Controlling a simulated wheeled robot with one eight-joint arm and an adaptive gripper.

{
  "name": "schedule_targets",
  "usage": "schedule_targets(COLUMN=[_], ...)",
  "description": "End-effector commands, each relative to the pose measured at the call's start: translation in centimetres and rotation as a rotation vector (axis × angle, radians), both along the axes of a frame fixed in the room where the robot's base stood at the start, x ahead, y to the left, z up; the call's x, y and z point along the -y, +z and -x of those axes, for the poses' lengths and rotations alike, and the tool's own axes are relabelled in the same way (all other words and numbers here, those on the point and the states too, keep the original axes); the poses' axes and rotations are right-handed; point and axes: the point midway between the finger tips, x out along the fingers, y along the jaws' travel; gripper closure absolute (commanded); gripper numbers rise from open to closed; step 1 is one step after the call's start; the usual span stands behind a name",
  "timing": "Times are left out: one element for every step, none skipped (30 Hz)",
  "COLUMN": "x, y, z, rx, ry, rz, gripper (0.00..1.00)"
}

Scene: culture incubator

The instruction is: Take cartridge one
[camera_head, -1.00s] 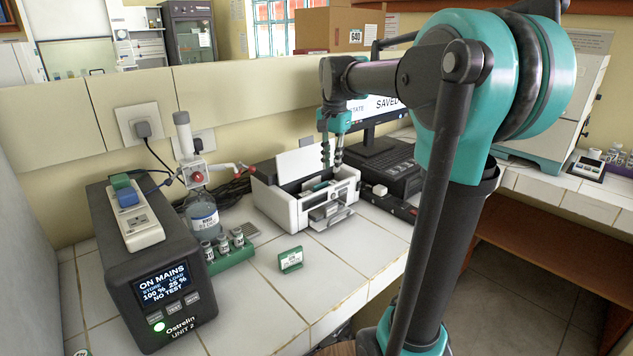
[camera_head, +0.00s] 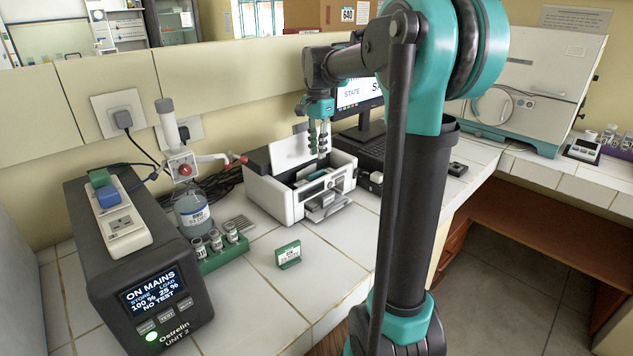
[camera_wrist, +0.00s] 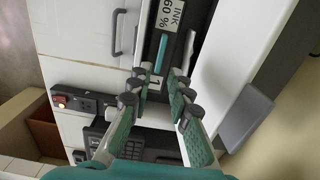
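The white printer (camera_head: 285,203) stands on the tiled counter with its lid up. My gripper (camera_head: 318,154) points down over the printer's open bay. In the wrist view my gripper (camera_wrist: 162,75) has its two fingers apart, either side of that label. I cannot tell whether they touch anything.
A black power unit (camera_head: 140,262) stands at the left. A bottle (camera_head: 192,215) and a green vial rack (camera_head: 225,255) are beside it. A small green sign (camera_head: 288,254) stands in front of the printer. A monitor (camera_head: 360,92) is behind right.

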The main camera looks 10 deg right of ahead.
Motion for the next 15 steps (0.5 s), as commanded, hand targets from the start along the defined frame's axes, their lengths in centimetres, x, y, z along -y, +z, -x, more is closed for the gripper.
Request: schedule_targets(x=[0.0,0.0,0.0,0.0,0.0,0.0,0.0,0.0,-0.1,-0.1,-0.2,-0.2,-0.3,-0.3,-0.4], y=[-0.7,-1.0,-1.4,-1.6,-1.7,-1.9,-2.0,-2.2,-2.5,-2.8,-3.2,-3.8,-4.3,-4.8,-5.3], z=[0.0,0.0,0.0,0.0,0.0,0.0,0.0,0.0,0.0,0.0,0.0,0.1,0.1,0.1,0.2], rx=[0.000,0.000,0.000,0.000,0.000,0.000,0.000,0.000,0.000,0.000,0.000,0.000,0.000,0.000,0.000], ry=[0.000,0.000,0.000,0.000,0.000,0.000,0.000,0.000,0.001,0.001,0.001,0.001,0.001,0.001,0.000], rz=[0.000,0.000,0.000,0.000,0.000,0.000,0.000,0.000,0.000,0.000,0.000,0.000,0.000,0.000,0.000], gripper=[0.81,0.81,0.81,0.81,0.81,0.81,0.81,0.81,0.81,0.81,0.81,0.81,0.81,0.81,0.81])
